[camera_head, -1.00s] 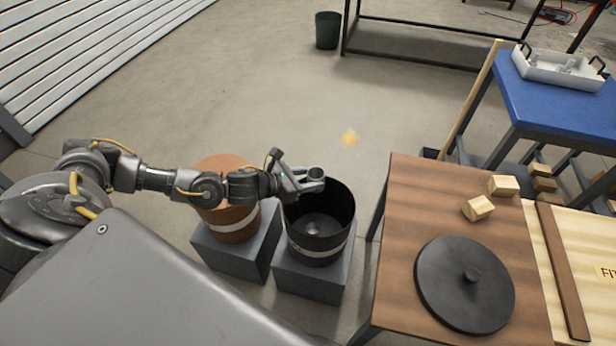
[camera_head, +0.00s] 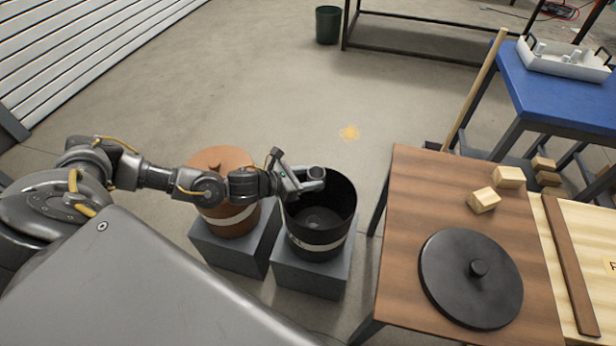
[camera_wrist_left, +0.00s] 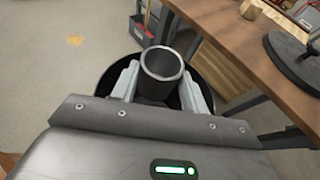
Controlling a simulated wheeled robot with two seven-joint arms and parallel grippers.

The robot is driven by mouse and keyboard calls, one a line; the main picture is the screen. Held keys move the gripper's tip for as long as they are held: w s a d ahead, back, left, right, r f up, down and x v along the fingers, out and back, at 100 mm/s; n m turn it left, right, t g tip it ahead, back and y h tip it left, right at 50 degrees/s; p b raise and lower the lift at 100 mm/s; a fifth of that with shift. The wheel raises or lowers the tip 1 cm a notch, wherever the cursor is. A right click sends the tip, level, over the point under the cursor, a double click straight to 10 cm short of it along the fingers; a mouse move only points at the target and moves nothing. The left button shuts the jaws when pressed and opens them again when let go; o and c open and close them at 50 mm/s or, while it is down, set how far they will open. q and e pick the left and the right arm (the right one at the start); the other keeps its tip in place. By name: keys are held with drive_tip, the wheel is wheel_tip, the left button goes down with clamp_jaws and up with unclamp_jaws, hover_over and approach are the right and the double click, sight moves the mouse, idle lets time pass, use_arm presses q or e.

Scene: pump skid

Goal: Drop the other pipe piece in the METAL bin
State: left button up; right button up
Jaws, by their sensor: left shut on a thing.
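My left gripper (camera_head: 305,184) is shut on a grey, open-ended pipe piece (camera_head: 316,173). It holds the piece over the mouth of a black round bin (camera_head: 318,238) with a pale band. In the left wrist view the pipe piece (camera_wrist_left: 162,75) stands between the two pale fingers, its open end facing the camera, with the black bin's rim (camera_wrist_left: 104,86) behind. A greyish round shape shows in the bin's bottom, too dim to name. Any writing on the band is too small to read. My right gripper is not in view.
A brown bin (camera_head: 228,220) stands left of the black one, partly behind my left arm. Both stand on grey blocks. A wooden-topped table (camera_head: 405,200) to the right carries a black round lid (camera_head: 455,290) and wooden blocks (camera_head: 484,200). Open floor lies behind the bins.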

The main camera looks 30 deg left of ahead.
use_arm(q)
drive_tip(key=o, duration=1.1)
drive_tip(key=shift+v, duration=5.4)
